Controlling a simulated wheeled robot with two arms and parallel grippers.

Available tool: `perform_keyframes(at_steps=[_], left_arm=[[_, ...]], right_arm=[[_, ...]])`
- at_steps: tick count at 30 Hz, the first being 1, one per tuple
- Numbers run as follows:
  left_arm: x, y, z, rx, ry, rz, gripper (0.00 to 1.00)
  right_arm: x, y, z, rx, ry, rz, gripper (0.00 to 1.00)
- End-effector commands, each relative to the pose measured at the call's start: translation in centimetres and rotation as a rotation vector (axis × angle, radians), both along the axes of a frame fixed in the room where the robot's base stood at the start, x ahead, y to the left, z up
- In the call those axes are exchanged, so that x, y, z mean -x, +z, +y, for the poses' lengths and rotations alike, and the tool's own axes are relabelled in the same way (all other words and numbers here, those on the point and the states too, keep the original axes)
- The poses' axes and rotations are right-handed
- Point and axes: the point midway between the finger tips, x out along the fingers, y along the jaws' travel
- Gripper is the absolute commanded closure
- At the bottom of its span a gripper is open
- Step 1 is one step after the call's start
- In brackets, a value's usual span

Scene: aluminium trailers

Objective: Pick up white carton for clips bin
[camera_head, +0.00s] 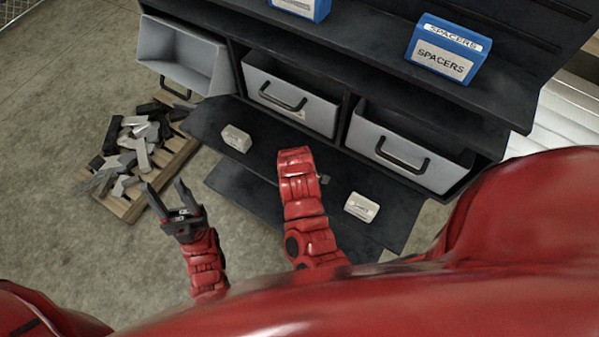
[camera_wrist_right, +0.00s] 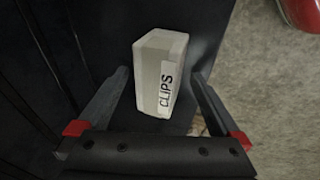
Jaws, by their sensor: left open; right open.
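A white carton labelled CLIPS (camera_wrist_right: 160,75) lies on a dark surface in the right wrist view. My right gripper (camera_wrist_right: 160,73) is open, with its fingers on either side of the carton's near part; I cannot tell whether they touch it. My left gripper (camera_head: 164,186) is open and empty, over the floor to the left. Two more small pale cartons, one left (camera_head: 236,138) and one right (camera_head: 362,207), sit on the dark lower shelf (camera_head: 262,155); their labels are too small to read.
Grey bins with black handles, left (camera_head: 180,52), middle (camera_head: 300,115) and right (camera_head: 420,130), stand behind the shelf. Blue SPACERS boxes (camera_head: 447,49) are on the upper shelf. A wooden pallet (camera_head: 178,160) with metal pieces lies on the floor at left.

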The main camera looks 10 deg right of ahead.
Motion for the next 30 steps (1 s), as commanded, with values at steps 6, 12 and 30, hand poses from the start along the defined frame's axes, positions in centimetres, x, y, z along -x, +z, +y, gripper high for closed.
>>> perform_keyframes(at_steps=[6, 12, 30], left_arm=[[0.00, 0.07, 0.00, 0.000, 0.000, 0.000, 0.50], [0.00, 0.08, 0.00, 0.000, 0.000, 0.000, 0.50], [0.00, 0.07, 0.00, 0.000, 0.000, 0.000, 0.50]], right_arm=[[0.00, -0.29, -0.05, 0.002, 0.001, 0.000, 0.00], [0.00, -0.40, -0.04, 0.002, 0.001, 0.000, 0.00], [0.03, -0.42, -0.01, 0.001, 0.001, 0.001, 0.85]])
